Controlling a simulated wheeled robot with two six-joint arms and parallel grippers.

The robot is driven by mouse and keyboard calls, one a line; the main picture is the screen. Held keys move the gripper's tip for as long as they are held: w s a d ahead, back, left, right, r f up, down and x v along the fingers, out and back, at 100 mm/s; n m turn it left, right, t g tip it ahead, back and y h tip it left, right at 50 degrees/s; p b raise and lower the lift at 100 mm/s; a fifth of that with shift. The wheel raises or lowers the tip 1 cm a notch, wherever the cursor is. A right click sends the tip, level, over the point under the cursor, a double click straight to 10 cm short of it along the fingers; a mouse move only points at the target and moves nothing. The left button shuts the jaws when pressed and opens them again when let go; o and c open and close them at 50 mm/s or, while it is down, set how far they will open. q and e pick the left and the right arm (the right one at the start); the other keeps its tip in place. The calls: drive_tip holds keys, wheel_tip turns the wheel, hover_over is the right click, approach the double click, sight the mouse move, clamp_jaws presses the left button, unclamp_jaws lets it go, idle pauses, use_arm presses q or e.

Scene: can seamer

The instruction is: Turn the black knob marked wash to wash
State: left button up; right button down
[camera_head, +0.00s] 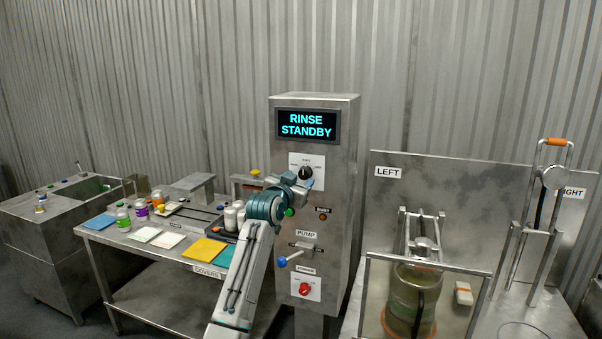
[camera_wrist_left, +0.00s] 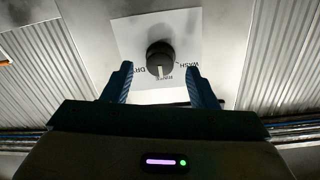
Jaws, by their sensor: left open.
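The black knob (camera_head: 305,172) sits on a white label plate high on the front of the metal cabinet, below the display. In the left wrist view the knob (camera_wrist_left: 160,56) has its white pointer at RINSE; WASH is printed on one side and a partly hidden word starting DR on the other. My left gripper (camera_head: 306,182) is at the plate in the head view. In the left wrist view its two blue fingers (camera_wrist_left: 160,84) are apart, with the knob visible between and just beyond them. Nothing is between the fingertips. My right gripper is in no view.
The display (camera_head: 308,125) reads RINSE STANDBY. A table with jars and coloured sheets stands left; clamp machines stand right.

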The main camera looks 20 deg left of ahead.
sight(305, 173)
use_arm(q)
drive_tip(key=shift+w+p, duration=0.3)
drive_tip(key=shift+w, duration=0.9)
drive_tip(key=c, duration=1)
drive_tip(key=shift+n, duration=0.3)
drive_tip(key=n+p, duration=0.1)
drive_tip(key=n, duration=0.4)
drive_tip(key=shift+d, duration=0.1)
drive_tip(key=n+p, duration=0.2)
drive_tip(key=n, duration=0.4)
drive_tip(key=shift+d, duration=0.1)
drive_tip(key=shift+n, duration=0.4)
